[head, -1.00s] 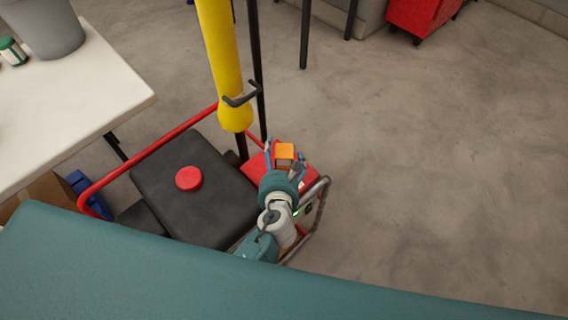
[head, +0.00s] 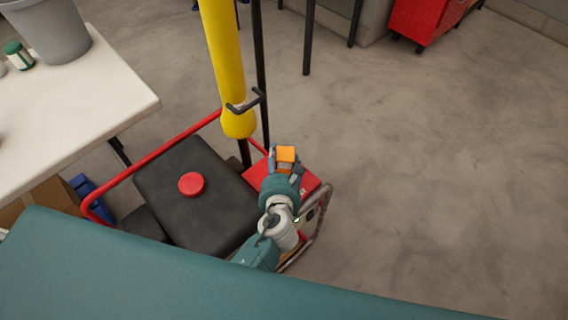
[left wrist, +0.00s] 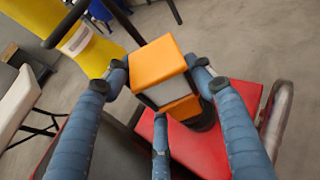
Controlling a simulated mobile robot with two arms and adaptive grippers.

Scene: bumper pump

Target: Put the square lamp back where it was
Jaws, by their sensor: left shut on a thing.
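The square lamp (head: 286,154) has an orange top and, in the left wrist view, a pale middle band and an orange lower part (left wrist: 155,64). My left gripper (head: 286,167) is shut on it, with blue fingers on either side of the lamp in the left wrist view (left wrist: 160,85). The lamp is over the red box top (head: 310,186) of the cart. A dark round base shows below it in the wrist view; whether it touches the red surface I cannot tell. My right gripper is not in view.
The cart carries a black panel with a red round button (head: 191,184). A yellow column (head: 225,65) and a dark hooked post stand behind the lamp. A metal tube handle (head: 322,215) is at right. A white table (head: 70,110) is at left.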

